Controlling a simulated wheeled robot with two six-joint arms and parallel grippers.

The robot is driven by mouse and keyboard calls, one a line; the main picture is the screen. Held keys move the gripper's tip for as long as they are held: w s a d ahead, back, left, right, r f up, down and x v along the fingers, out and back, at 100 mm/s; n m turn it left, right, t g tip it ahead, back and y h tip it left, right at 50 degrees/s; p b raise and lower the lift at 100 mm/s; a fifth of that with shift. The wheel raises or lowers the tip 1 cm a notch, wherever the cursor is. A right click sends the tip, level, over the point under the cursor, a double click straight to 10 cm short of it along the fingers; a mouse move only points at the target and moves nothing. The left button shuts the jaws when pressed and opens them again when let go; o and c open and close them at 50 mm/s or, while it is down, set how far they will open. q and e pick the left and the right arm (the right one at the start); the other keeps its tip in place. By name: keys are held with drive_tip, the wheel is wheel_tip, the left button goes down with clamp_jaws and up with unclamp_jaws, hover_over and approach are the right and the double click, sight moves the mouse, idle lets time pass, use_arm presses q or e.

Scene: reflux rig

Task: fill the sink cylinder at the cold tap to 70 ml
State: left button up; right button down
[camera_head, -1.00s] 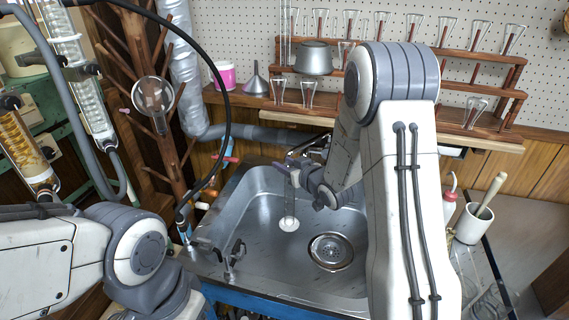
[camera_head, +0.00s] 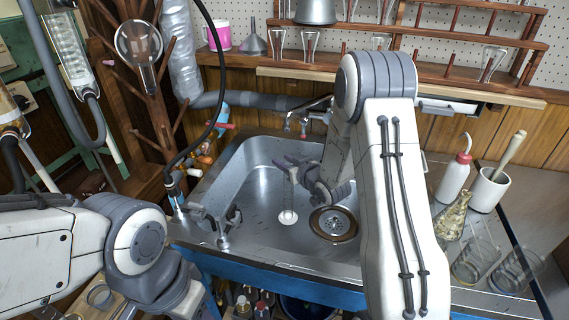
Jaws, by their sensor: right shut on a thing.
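The clear sink cylinder (camera_head: 289,193) stands roughly upright over the left part of the sink (camera_head: 255,165), with a pale round base. My right gripper (camera_head: 290,164) is shut on its upper part. I cannot tell whether the base touches the sink floor. No water level or graduations can be made out. A chrome tap (camera_head: 312,106) is at the sink's back edge, behind the cylinder; my right arm hides part of that area. No stream of water is visible. My left gripper is outside the picture; only my left arm shows.
A round drain (camera_head: 334,223) lies right of the cylinder. Dark-handled fittings (camera_head: 226,229) stand on the front left rim. A wash bottle (camera_head: 454,178), a mortar (camera_head: 489,189) and glassware stand at right. A black hose (camera_head: 221,105) hangs at left.

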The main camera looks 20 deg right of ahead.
drive_tip(key=w+d, duration=0.1)
drive_tip(key=w, duration=0.6)
drive_tip(key=shift+w+d+f, duration=0.35)
drive_tip(key=shift+w+f, duration=0.05)
drive_tip(key=shift+f, duration=0.15)
drive_tip(key=shift+c, duration=2.2)
unclamp_jaws()
